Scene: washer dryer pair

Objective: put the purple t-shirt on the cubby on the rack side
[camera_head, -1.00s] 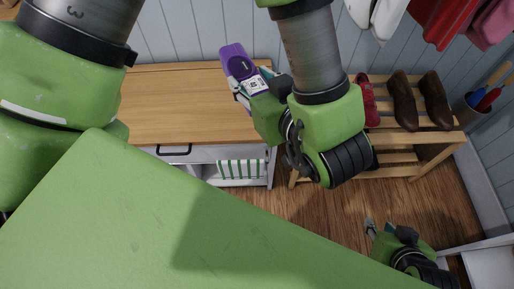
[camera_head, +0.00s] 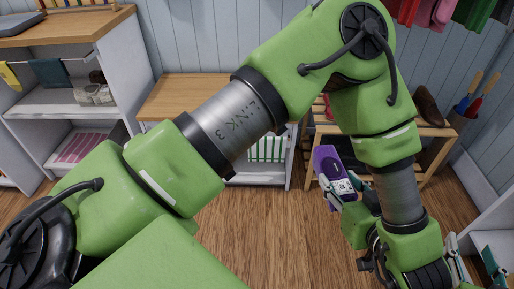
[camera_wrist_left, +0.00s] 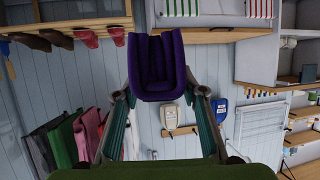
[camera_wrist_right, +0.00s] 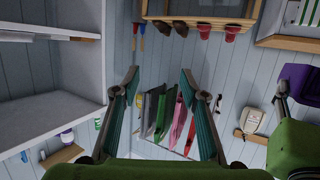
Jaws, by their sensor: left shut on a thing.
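The folded purple t-shirt (camera_head: 328,165) is gripped by my left gripper (camera_head: 343,195), held in the air in front of the shoe rack. In the left wrist view the t-shirt (camera_wrist_left: 160,62) sits between the fingertips. It also shows at the right of the right wrist view (camera_wrist_right: 298,80). My right gripper (camera_wrist_right: 158,88) is open and empty; in the head view it is at the lower right (camera_head: 475,265). The white cubby unit (camera_head: 290,170) with a wooden top stands left of the rack. Its opening nearest the rack holds green-striped cloth (camera_head: 266,148). My left arm hides much of the unit.
A wooden shoe rack (camera_head: 440,132) with shoes stands right of the unit. Another white shelf unit (camera_head: 115,75) is at the far left, and a white one at the right (camera_head: 490,220). Clothes hang above the rack. Wooden floor (camera_head: 270,220) is clear in front.

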